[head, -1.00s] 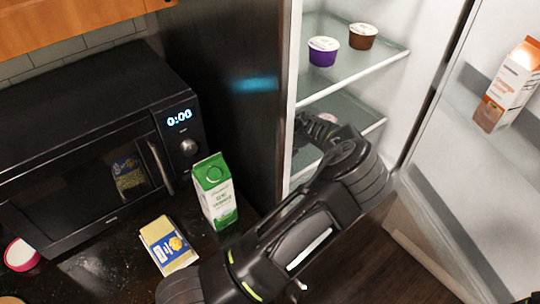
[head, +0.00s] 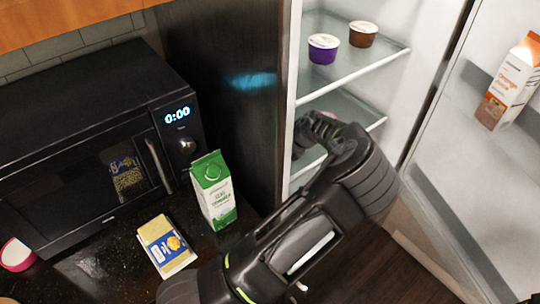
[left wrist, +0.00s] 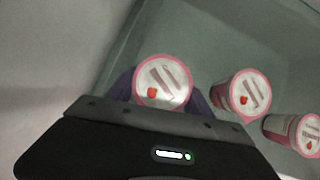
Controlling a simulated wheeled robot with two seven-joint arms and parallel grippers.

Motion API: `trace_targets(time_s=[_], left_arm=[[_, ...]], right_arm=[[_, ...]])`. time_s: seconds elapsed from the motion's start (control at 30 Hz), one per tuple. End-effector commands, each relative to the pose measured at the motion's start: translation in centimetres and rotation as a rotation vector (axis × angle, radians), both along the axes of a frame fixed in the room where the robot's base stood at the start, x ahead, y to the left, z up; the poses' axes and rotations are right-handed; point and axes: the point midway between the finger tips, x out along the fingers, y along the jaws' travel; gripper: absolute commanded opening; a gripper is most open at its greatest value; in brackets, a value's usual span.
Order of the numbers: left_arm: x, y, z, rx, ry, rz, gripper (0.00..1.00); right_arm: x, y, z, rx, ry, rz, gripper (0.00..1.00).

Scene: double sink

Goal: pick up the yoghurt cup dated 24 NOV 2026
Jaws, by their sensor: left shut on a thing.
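In the left wrist view, a pink yoghurt cup (left wrist: 163,82) with a white lid and a strawberry picture sits between the fingers of my left gripper (left wrist: 163,95), which is shut on it. A second pink cup (left wrist: 242,94) and a third pink cup (left wrist: 300,133) stand to its right on the glass shelf. No date is readable on any cup. In the head view, my left gripper (head: 318,128) is inside the open fridge at the lower shelf, and its arm hides most of what stands there. My right gripper is not in view.
On the upper fridge shelf (head: 345,72) stand a purple cup (head: 322,50) and a brown cup (head: 362,35). An orange juice carton (head: 510,85) is in the open door. A green carton (head: 213,192) and a yellow packet (head: 166,246) are on the counter before the microwave (head: 90,150).

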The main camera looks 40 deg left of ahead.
Motion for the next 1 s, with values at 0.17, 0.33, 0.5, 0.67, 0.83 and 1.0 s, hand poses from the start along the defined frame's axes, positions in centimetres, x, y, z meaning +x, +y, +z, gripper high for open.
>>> trace_targets(time_s=[0.17, 0.33, 0.5, 0.67, 0.83, 1.0], left_arm=[[-0.3, -3.7, -0.3, -0.001, -0.001, -0.006, 0.13], [-0.6, -7.2, -0.2, 0.000, -0.001, -0.006, 0.13], [-0.9, -10.6, -0.2, -0.001, -0.001, -0.004, 0.13], [-1.2, -13.2, -0.2, 0.000, 0.000, -0.004, 0.13], [-1.4, -15.0, -0.1, 0.000, 0.000, -0.002, 0.13], [-1.5, -15.6, 0.0, 0.000, -0.001, -0.001, 0.13]], right_arm=[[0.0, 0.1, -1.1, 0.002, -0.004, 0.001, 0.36], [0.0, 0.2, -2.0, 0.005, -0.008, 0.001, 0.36], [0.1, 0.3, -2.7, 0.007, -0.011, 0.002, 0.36], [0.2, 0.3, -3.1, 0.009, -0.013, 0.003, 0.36], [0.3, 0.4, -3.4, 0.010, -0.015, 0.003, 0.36], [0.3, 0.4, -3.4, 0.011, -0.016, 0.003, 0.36]])
